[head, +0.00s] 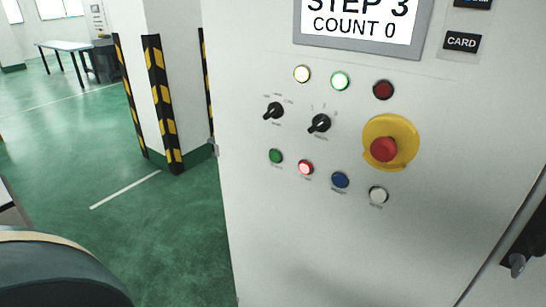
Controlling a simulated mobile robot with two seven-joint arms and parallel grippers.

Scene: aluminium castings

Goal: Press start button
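A pale grey control cabinet (310,240) fills the middle and right of the head view. A green button (275,156) sits at the left end of its lowest button row and looks unlit. Its label is too small to read, so I cannot confirm that it is the start button. To its right are a red button (305,168) that looks lit, a blue button (340,180) and a white button (378,195). Neither of my grippers is in view, and nothing touches the buttons.
The display (355,22) reads "STEP 3 COUNT 0". A striped pillar (165,100) stands left; green floor (60,150) is open.

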